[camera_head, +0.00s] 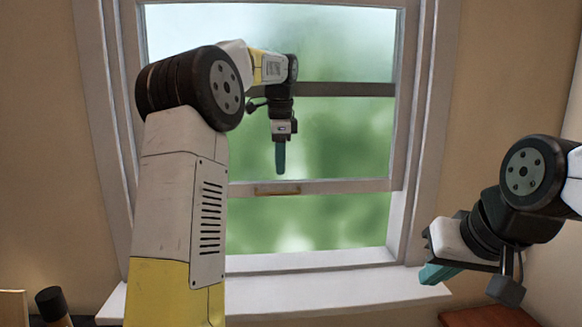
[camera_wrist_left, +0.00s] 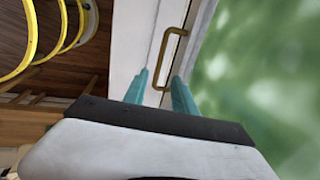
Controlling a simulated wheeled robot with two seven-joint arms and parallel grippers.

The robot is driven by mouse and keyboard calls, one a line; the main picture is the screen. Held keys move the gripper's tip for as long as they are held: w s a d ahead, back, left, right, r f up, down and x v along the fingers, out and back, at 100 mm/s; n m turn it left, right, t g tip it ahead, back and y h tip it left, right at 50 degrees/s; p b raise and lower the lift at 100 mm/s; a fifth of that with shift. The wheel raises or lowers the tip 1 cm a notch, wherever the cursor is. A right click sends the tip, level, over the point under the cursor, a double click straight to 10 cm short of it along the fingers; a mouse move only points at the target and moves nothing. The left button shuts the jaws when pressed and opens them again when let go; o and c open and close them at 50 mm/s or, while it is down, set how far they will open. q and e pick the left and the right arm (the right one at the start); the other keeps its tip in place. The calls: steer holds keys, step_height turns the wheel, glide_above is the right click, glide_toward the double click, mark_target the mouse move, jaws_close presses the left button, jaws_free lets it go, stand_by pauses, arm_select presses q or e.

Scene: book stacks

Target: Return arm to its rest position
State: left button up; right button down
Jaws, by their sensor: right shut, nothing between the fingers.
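My left gripper (camera_head: 280,172) hangs pointing down in front of the window, in the middle of the head view. Its two teal fingers also show in the left wrist view (camera_wrist_left: 159,76), spread apart with nothing between them. A brass handle (camera_head: 278,190) on the lower sash rail shows just below the fingertips in the head view. The handle (camera_wrist_left: 172,45) also appears beyond the fingertips in the wrist view, apart from them. My right gripper (camera_head: 436,272) is at the right, shut and empty, its teal fingers pointing left near the sill's right end.
The window's lower sash rail (camera_head: 340,186) stands above the white sill (camera_head: 330,292), with a gap and greenery below it. A dark cylinder (camera_head: 52,303) stands at the lower left. A reddish-brown surface (camera_head: 487,317) lies at the lower right, below my right gripper.

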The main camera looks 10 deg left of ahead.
arm_select(q)
steer(key=s+r+n+t, duration=0.15)
steer(key=s+n, duration=0.25)
steer(key=s, duration=0.6)
steer(key=s+d+f+n+t+h, duration=0.1)
steer(key=s+f+n, duration=0.4)
steer(key=s, duration=0.6)
steer(key=s+d+f+n+t+h, duration=0.1)
steer(key=s+f+n, duration=0.4)
steer(key=s, duration=0.5)
steer(key=shift+s+d+h, duration=0.4)
steer(key=shift+d, duration=0.45)
